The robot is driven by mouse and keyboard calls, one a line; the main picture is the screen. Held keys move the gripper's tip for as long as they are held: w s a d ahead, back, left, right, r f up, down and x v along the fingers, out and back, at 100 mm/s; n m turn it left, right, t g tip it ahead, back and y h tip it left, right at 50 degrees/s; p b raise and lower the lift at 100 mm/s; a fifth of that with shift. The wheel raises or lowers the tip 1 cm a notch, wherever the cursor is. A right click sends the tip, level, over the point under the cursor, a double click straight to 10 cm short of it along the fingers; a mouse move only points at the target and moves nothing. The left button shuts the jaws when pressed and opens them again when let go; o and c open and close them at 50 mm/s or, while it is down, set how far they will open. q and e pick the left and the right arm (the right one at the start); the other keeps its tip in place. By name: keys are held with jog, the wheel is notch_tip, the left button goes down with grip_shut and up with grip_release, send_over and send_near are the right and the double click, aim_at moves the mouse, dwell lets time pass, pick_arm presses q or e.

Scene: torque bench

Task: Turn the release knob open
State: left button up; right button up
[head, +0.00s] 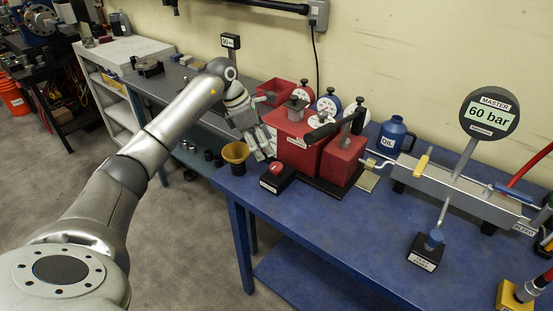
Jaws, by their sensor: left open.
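My left arm reaches in from the left, and its gripper (264,152) is open beside the left face of the red bench unit (298,135). I see nothing held in it, and I cannot tell whether it touches the unit. The unit has two red blocks, a grey knob-like top (298,104) and a black lever (332,126) on an upright post. I cannot tell for sure which part is the release knob; the gripper may hide part of it. A round master gauge (489,113) reads 60 bar at the right. My right gripper is not in view.
A black box with a red button (277,178) and a brown funnel-like cup (236,152) stand close to the gripper. A blue oil jug (393,136) and a grey rail with handles (455,190) stand further right. The blue bench (345,235) is clear in front.

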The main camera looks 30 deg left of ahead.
aim_at(276, 165)
pick_arm(q)
jog(key=p+x, duration=0.1)
jog(key=x, duration=0.4)
jog(key=shift+w+d+f, duration=0.1)
jog(key=shift+w+d, duration=0.05)
jog(key=p+x, duration=0.1)
jog(key=x, duration=0.2)
jog(key=shift+w+f, duration=0.1)
jog(key=shift+f, duration=0.05)
jog(key=shift+c, duration=1)
jog(key=c, duration=0.8)
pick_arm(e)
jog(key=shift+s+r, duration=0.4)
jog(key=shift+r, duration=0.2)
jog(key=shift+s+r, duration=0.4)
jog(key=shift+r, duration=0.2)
